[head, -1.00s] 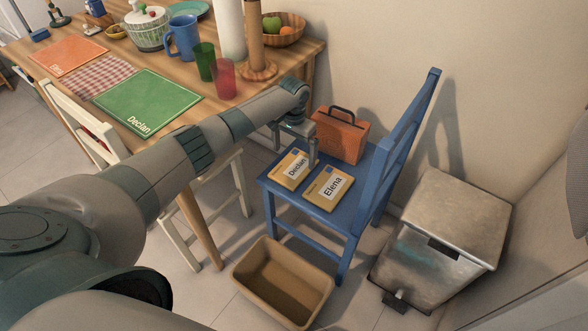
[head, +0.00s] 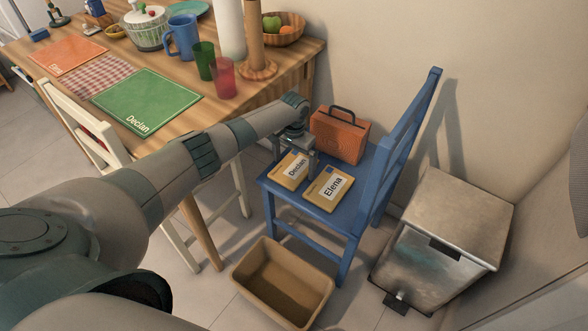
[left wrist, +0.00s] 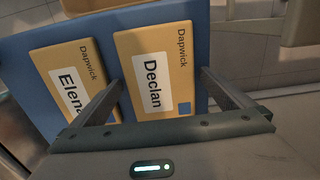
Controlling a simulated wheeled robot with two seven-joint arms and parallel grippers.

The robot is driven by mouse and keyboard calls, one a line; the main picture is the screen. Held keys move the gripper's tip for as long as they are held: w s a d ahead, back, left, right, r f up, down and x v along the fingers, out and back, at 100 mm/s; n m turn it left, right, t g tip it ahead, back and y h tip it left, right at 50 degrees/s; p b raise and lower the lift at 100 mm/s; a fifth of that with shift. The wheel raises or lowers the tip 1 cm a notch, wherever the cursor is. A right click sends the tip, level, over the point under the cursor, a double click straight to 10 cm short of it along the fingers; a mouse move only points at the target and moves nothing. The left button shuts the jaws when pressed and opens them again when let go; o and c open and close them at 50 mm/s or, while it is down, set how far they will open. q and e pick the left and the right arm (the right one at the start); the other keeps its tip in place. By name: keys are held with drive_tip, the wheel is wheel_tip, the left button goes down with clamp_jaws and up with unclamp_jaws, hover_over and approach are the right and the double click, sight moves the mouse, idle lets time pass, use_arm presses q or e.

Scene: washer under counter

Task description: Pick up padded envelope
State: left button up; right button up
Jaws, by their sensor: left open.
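Two yellow padded envelopes lie flat on the blue chair seat (head: 321,212). The one labelled "Declan" (head: 291,173) is on the left and the one labelled "Elena" (head: 328,190) is on the right. My left gripper (head: 296,160) is open over the "Declan" envelope. In the left wrist view, the fingers (left wrist: 161,80) stand on either side of the "Declan" envelope (left wrist: 153,50), one of them near the gap beside the "Elena" envelope (left wrist: 68,75). I cannot tell whether they touch the envelope. My right gripper is not in view.
An orange case (head: 340,134) with a dark handle stands at the back of the seat. The blue chair back (head: 409,140) rises on the right. A tan bin (head: 283,282) sits on the floor in front, a metal pedal bin (head: 442,235) at right. The wooden table (head: 160,75) is at left.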

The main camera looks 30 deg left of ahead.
sight(294, 166)
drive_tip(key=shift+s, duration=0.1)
use_arm(q)
drive_tip(key=c, duration=0.9)
drive_tip(key=shift+r, duration=0.2)
drive_tip(key=shift+c, duration=0.2)
drive_tip(key=shift+r, duration=0.65)
wheel_tip(294, 166, up, 2)
drive_tip(key=shift+r+p, duration=0.25)
drive_tip(key=shift+p, duration=0.2)
drive_tip(key=s+r, duration=0.1)
drive_tip(key=s+d+p, duration=0.1)
drive_tip(key=shift+s+d+r, duration=0.1)
drive_tip(key=shift+s+r, duration=0.2)
drive_tip(key=shift+r, duration=0.1)
drive_tip(key=s+d+r+p, duration=0.1)
drive_tip(key=s+d+r, duration=0.2)
drive_tip(key=s+r, duration=0.2)
drive_tip(key=s, duration=0.3)
drive_tip(key=shift+d+p, duration=0.35)
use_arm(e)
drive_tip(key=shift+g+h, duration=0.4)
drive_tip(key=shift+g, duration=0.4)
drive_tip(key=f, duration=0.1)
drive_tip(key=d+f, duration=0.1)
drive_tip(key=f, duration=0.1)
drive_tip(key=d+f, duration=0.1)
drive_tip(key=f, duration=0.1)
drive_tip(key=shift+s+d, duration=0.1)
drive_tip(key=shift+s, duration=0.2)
